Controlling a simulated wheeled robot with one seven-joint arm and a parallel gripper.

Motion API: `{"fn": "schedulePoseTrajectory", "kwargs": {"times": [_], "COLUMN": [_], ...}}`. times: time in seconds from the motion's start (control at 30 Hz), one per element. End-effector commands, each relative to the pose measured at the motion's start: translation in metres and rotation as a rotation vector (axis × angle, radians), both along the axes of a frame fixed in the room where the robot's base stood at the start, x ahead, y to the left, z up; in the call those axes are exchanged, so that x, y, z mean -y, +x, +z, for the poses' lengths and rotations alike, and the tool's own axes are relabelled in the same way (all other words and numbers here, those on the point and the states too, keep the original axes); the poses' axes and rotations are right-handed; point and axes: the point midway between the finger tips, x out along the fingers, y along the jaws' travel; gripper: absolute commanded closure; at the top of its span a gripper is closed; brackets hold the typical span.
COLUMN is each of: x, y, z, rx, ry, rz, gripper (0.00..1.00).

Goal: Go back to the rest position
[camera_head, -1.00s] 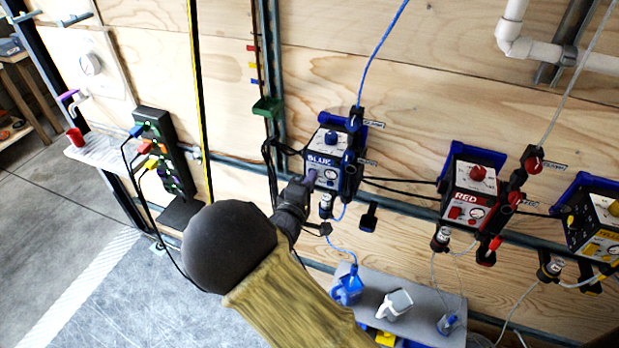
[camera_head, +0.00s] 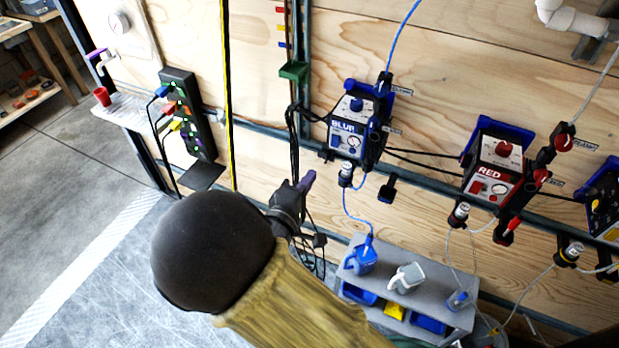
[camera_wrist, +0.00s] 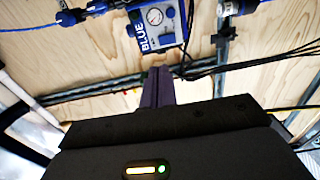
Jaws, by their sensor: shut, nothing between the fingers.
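My gripper (camera_head: 306,183) is in front of the plywood wall, below and left of the blue pump unit, and apart from it. Its purple fingers are shut with nothing between them; they also show in the wrist view (camera_wrist: 158,86). The blue unit (camera_head: 357,124), marked BLUE, is mounted on the wall rail and shows at the top of the wrist view (camera_wrist: 160,27). My dark, rounded arm joint and tan sleeve fill the lower middle of the head view and hide part of the floor.
The red unit (camera_head: 494,173) hangs to the right, with another unit (camera_head: 604,205) at the right edge. A grey shelf (camera_head: 437,303) holds a blue jug (camera_head: 361,257) and a grey jug (camera_head: 406,277). A power strip (camera_head: 188,112) with cables is on the left. Open floor lies at lower left.

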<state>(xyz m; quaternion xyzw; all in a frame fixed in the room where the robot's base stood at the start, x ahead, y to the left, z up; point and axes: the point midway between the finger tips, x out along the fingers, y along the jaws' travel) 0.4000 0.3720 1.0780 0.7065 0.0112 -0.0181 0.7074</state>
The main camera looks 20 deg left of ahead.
Motion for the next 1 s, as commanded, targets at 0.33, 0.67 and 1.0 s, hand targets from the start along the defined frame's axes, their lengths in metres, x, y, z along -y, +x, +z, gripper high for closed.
{"fn": "schedulePoseTrajectory", "kwargs": {"times": [0.33, 0.67, 1.0], "x": [0.003, 0.052, 0.132], "y": [0.004, 0.060, 0.086], "z": [-0.001, -0.017, -0.026], "rx": [-0.013, -0.285, -0.619], "ry": [0.012, 0.307, 0.713], "rz": [-0.003, -0.049, -0.188], "gripper": [1.00, 1.00, 1.00]}}
